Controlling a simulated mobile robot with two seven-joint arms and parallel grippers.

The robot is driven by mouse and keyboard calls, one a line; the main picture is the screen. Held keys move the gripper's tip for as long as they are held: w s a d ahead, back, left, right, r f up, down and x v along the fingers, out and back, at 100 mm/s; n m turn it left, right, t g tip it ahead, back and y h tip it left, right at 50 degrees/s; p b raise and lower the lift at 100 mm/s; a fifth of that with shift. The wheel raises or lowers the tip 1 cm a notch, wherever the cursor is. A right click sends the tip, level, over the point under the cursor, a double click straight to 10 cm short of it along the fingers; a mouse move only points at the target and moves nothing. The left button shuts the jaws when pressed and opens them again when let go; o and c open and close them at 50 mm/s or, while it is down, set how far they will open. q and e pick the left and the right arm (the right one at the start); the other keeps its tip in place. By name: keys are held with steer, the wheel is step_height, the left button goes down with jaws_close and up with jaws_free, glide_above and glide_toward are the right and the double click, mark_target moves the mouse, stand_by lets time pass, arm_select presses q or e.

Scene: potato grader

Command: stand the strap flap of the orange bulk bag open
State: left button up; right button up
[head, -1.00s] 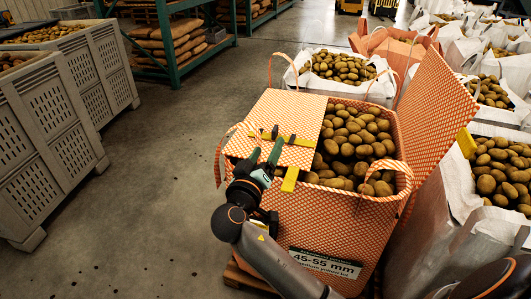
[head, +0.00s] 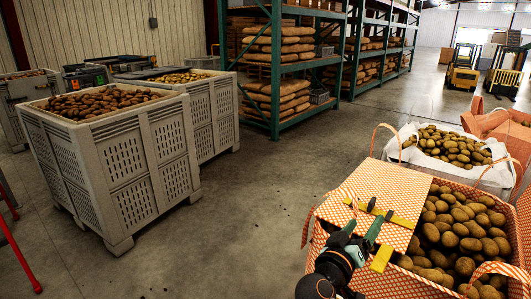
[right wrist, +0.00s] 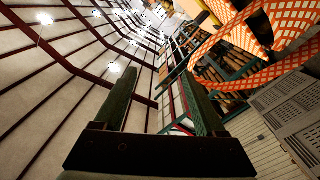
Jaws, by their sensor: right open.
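The orange-and-white checked bulk bag (head: 336,275) stands at the lower right of the head view, full of potatoes and cut off by the frame edge. Its flap (head: 385,183) lies flat over the left part of the opening. A yellow strap (head: 405,220) in a T shape lies on the flap. My right gripper (head: 364,226) is at the flap's near left part, beside the yellow strap. In the right wrist view its fingers (right wrist: 160,103) are apart with nothing between them. A checked strap loop (right wrist: 265,75) shows beyond them, with some yellow above. My left gripper is out of view.
Grey slatted crates of potatoes (head: 125,165) stand at the left. Green racks with sacks (head: 275,75) stand behind. A white bulk bag (head: 497,180) adjoins the orange bag at the back. The floor between crates and bag is clear.

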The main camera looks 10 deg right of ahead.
steer(key=s+a+f+n+y, duration=0.2)
steer(key=a+f+n+y, duration=0.15)
steer(key=f, duration=0.55)
steer(key=s+a+f+n+y, duration=0.25)
steer(key=f+y, duration=0.25)
steer(key=f, duration=0.4)
steer(key=s+a+f+g+y, duration=0.2)
steer(key=s+a+f+y, duration=0.45)
steer(key=s+f, duration=0.35)
steer(key=s+a+f+y, duration=0.2)
steer(key=s+a, duration=0.2)
steer(key=s, duration=0.5)
arm_select(q)
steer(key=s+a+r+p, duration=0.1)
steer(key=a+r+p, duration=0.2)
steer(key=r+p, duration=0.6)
steer(key=p, duration=0.3)
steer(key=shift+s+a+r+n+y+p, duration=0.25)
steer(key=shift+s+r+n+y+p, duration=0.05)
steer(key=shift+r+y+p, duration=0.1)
arm_select(e)
steer(key=d+r+m+h, duration=0.1)
steer(key=d+r, duration=0.2)
steer(key=r, duration=0.6)
steer(key=shift+s+d+r, duration=0.15)
steer(key=shift+s+r, duration=0.05)
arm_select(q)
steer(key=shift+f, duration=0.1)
